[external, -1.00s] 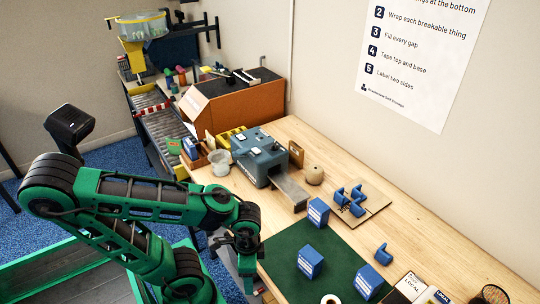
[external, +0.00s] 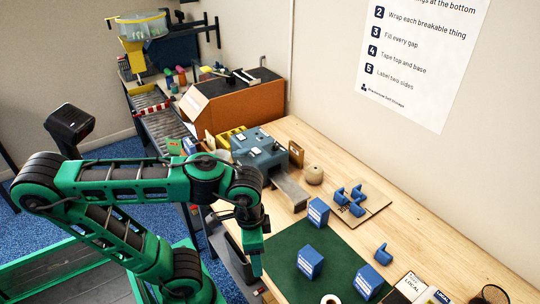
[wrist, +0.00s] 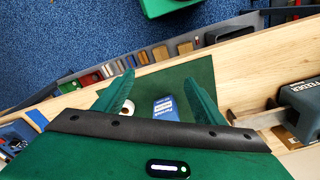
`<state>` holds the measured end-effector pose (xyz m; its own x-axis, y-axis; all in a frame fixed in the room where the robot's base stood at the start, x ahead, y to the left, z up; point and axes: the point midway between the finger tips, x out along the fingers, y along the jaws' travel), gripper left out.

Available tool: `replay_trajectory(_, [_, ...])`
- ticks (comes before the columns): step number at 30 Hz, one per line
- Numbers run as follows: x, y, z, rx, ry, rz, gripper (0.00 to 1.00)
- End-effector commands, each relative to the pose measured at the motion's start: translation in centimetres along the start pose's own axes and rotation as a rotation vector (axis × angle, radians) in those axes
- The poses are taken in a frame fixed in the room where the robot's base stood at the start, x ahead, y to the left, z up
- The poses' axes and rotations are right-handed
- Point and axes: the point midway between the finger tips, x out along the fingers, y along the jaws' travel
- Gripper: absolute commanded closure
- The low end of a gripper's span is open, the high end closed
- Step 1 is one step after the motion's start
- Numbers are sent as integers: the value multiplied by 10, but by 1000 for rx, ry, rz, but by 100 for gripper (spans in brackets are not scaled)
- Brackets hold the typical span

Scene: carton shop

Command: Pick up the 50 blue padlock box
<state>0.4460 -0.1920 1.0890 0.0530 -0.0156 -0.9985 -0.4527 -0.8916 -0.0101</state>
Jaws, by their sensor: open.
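Three blue boxes with white labels stand on the green mat (external: 288,248) in the external view: one in the middle (external: 311,262), one at the front right (external: 368,281) and one at the back edge (external: 318,212). The print is too small to tell which is the 50 blue padlock box. My gripper (external: 256,262) hangs beside the mat's left edge, apart from the boxes. In the wrist view my gripper (wrist: 160,78) is open and empty, and a blue box (wrist: 166,106) shows between its fingers, farther off.
A grey machine (external: 260,158) with a metal chute stands behind the mat. Blue curved pieces (external: 350,199) lie on a brown sheet at the right. A white roll (external: 330,299) lies at the mat's front. A bin row (wrist: 150,55) runs along the table edge.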

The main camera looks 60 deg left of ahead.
Motion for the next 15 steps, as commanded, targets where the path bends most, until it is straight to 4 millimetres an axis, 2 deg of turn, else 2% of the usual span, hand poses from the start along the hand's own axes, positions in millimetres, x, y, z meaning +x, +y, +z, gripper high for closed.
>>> replay_trajectory(8, [23,7,-58,-137,120,-32,36])
replay_trajectory(11, [32,9,-85,-199,187,-55,36])
replay_trajectory(15, [47,13,-135,-295,332,-106,36])
